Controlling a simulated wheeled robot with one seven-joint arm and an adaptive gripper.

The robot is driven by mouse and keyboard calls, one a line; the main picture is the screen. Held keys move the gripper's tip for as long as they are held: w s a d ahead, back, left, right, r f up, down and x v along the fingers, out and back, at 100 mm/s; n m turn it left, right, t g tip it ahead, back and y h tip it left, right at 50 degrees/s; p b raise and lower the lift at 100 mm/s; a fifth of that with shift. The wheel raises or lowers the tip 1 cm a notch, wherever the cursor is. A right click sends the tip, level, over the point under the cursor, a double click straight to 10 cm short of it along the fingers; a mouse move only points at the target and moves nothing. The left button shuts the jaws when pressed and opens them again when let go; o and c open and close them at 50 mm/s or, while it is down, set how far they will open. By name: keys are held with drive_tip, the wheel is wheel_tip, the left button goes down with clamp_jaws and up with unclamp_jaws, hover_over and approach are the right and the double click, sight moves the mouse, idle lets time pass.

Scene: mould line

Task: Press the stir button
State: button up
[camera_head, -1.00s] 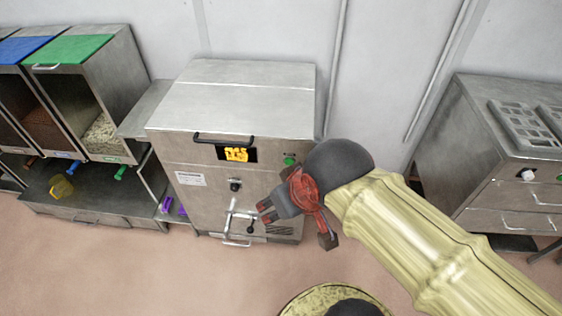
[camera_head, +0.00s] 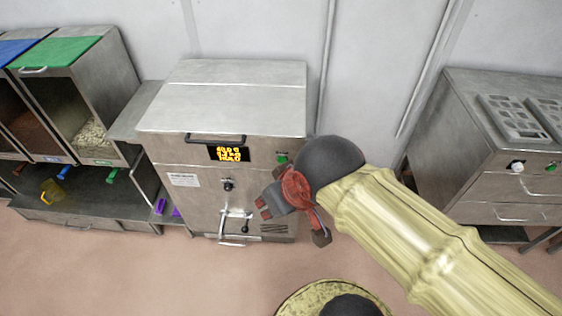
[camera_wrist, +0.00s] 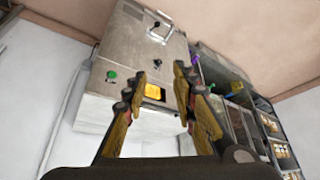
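A steel machine (camera_head: 190,210) stands against the wall, with a lit yellow display (camera_head: 228,153) and a green button (camera_head: 283,158) at the right of it. I cannot read a label that names the stir button. The green button also shows in the wrist view (camera_wrist: 111,75), left of the display (camera_wrist: 155,92). My gripper (camera_head: 262,208) is in front of the machine's right side, lower in the picture than the green button and apart from it. In the wrist view my gripper (camera_wrist: 160,82) has its two fingers apart, with nothing between them.
The machine front has a black knob (camera_head: 228,185), a lid handle (camera_head: 215,139) and a valve with a lever (camera_head: 234,222). Ingredient bins (camera_head: 90,95) stand at the left. A steel cabinet with trays (camera_head: 490,150) stands at the right. The floor in front is clear.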

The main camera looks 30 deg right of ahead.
drive_tip(key=c, duration=0.6)
clamp_jaws()
idle(0.8)
